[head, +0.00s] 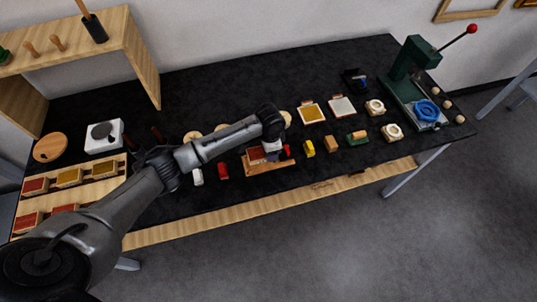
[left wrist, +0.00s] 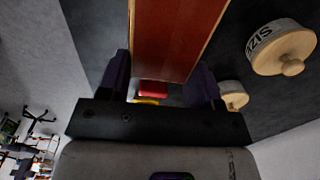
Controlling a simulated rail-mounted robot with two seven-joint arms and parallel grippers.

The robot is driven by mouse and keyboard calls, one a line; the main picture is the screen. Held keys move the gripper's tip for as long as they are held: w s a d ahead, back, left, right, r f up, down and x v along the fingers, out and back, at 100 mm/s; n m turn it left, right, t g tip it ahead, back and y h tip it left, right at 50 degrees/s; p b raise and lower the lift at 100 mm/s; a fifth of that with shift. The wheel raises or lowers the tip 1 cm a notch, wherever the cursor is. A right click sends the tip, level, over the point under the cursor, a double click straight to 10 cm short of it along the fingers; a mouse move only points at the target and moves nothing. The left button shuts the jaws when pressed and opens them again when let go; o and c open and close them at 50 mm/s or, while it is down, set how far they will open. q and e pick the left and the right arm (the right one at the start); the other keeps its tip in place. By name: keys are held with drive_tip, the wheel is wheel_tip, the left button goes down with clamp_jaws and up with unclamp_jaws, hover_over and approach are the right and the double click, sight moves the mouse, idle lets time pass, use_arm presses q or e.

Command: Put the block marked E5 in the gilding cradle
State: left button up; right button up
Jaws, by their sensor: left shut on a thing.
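My left gripper (head: 270,147) is over the front middle of the table in the head view. In the left wrist view its two dark fingers (left wrist: 162,78) are shut on a red-brown block (left wrist: 178,35) with pale wood edges. No E5 mark shows on the visible face. In the head view the gripper is right at a low wooden holder (head: 285,168), which looks like the gilding cradle. The arm partly hides the holder, and I cannot tell whether the block touches it. My right gripper is in neither view.
A wooden rack (head: 14,199) with red and gold blocks stands at left, partly behind my arm. Small red (head: 223,171) and yellow (head: 309,149) pieces flank the holder. A green press (head: 410,62) stands at right. The back middle of the table is clear.

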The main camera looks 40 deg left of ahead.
use_arm(q)
drive_tip(key=shift+a+f, duration=0.15)
drive_tip(key=shift+f, duration=0.05)
drive_tip(key=shift+f, duration=1.9)
drive_tip(key=shift+f, duration=0.15)
drive_tip(key=o, duration=1)
